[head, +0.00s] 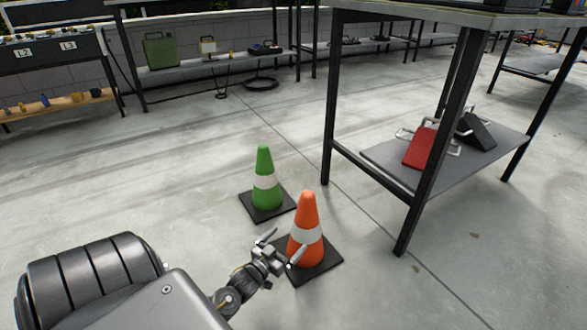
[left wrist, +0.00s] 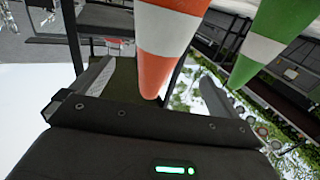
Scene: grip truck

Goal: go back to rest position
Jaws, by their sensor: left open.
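My left gripper (head: 281,249) is open in the head view, low and just left of the orange cone. The orange cone (head: 308,252) has a white band and a dark square base, and stands upright on the floor. The green cone (head: 264,158), also white-banded on a dark base, stands upright behind and left of it. In the left wrist view the orange cone (left wrist: 157,70) shows just beyond the open jaws (left wrist: 150,95), with the green cone (left wrist: 283,25) to its right. I cannot tell whether a finger touches the orange cone. My right gripper is in neither view.
A metal table (head: 450,14) stands at the right, its legs close to the cones; its lower shelf (head: 475,170) holds a red object (head: 420,148) and a dark one. Workbenches with tools line the back wall.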

